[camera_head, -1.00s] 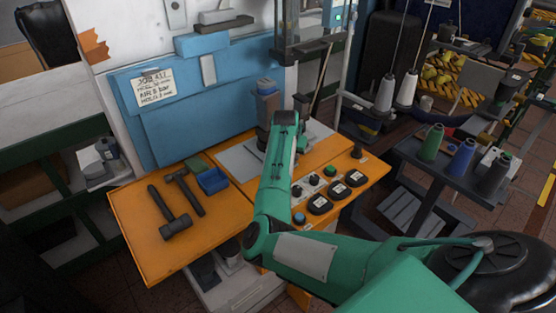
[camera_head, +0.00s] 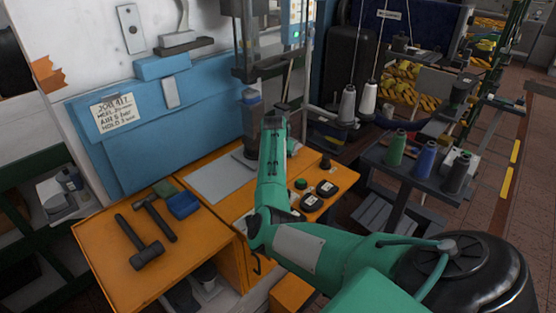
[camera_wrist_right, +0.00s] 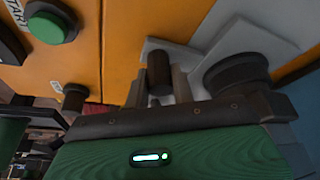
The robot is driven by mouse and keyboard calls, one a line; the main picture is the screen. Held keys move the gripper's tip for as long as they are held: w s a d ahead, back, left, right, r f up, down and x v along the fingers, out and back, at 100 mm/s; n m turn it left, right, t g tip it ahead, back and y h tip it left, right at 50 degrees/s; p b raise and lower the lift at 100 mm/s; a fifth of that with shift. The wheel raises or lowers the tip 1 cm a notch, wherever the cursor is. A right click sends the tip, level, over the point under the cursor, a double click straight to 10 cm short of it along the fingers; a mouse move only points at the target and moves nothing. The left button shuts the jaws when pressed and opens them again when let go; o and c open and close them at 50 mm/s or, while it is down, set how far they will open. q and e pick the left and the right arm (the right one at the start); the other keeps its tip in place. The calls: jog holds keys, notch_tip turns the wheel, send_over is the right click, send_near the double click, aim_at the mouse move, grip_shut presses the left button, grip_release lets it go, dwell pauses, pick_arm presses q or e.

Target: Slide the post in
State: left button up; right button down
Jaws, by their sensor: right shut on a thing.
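My right gripper (camera_wrist_right: 158,85) is shut on a dark cylindrical post (camera_wrist_right: 160,72), which shows between the two grey fingers in the wrist view. A pale grey plate (camera_wrist_right: 205,45) lies beyond them on the orange table. A wide dark round base (camera_wrist_right: 236,74) stands just right of the fingers, apart from the held post in the picture. In the head view my green right arm hides the gripper and the post. The grey plate (camera_head: 215,180) shows left of the arm, and a grey column with a blue band (camera_head: 251,110) rises behind it. My left gripper is not in view.
Two dark hammers (camera_head: 140,243) and a blue tray (camera_head: 183,205) lie on the orange table's left part. A blue panel (camera_head: 165,125) stands behind. Thread cones (camera_head: 425,158) stand on a right-hand rack.

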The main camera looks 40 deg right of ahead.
jog(key=c, duration=1.4)
grip_release()
jog(key=shift+d+r, duration=0.2)
jog(key=shift+d, duration=0.05)
jog(key=shift+o, duration=1.1)
jog(key=shift+d+f, duration=0.15)
jog(key=shift+f, duration=0.1)
jog(key=shift+a+r, duration=0.35)
jog(key=shift+r, duration=0.2)
jog(key=b+v, duration=0.1)
jog(key=v, duration=1.1)
jog(key=shift+s+r+b, duration=0.25)
jog(key=shift+b, duration=0.1)
